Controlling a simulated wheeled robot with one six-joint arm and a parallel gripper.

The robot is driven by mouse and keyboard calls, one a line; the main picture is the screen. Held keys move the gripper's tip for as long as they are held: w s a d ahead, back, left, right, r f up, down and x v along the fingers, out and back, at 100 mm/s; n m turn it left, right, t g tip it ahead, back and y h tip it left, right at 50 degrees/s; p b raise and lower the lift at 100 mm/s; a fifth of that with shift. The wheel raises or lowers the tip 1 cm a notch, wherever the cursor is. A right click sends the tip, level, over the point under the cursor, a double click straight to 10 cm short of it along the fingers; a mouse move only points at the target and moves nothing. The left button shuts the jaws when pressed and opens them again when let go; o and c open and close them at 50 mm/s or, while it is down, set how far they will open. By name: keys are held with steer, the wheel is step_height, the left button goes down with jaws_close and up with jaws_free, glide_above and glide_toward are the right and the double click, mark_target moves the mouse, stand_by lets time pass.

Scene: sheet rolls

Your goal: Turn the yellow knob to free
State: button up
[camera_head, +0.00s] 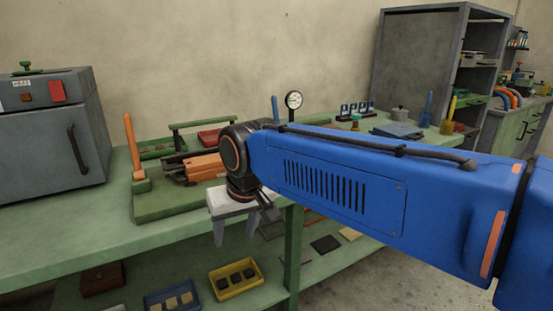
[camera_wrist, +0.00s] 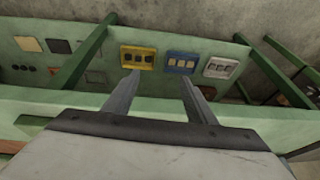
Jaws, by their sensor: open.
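I cannot make out a yellow knob in either view. A bench machine with a green base (camera_head: 165,207), an upright orange lever (camera_head: 131,140) and an orange part (camera_head: 205,166) stands on the green bench. My arm hides its right side. My gripper (camera_head: 235,232) points down in front of the bench's front edge, just right of the machine. In the wrist view my gripper (camera_wrist: 160,80) has its two fingers apart with nothing between them. Below them that view shows the lower shelf and trays.
A grey oven-like box (camera_head: 50,135) stands at the left of the bench (camera_head: 60,235). A dial gauge (camera_head: 293,100) stands behind my arm. The lower shelf holds a yellow tray (camera_head: 258,284) and a blue tray (camera_head: 148,301). A grey cabinet (camera_head: 415,60) stands at the right.

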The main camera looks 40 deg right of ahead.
steer(key=w+d+r+m+g, duration=0.1)
steer(key=w+d+r+m, duration=0.3)
steer(key=d+r+m, duration=0.35)
steer(key=w+d+r+m+g, duration=0.2)
steer(key=w+d+r+m, duration=0.3)
steer(key=d+r, duration=0.4)
steer(key=w+d+r+m+g, duration=0.1)
steer(key=w+d+r+m, duration=0.3)
steer(key=d+r+m, duration=0.45)
steer(key=f+n, duration=0.1)
steer(key=f, duration=0.5)
steer(key=d+f+n, duration=0.1)
steer(key=f, duration=0.5)
steer(key=f+n, duration=0.1)
steer(key=f, duration=0.6)
steer(key=shift+d+f, duration=0.1)
steer(key=shift+d, duration=0.2)
steer(key=c, duration=1)
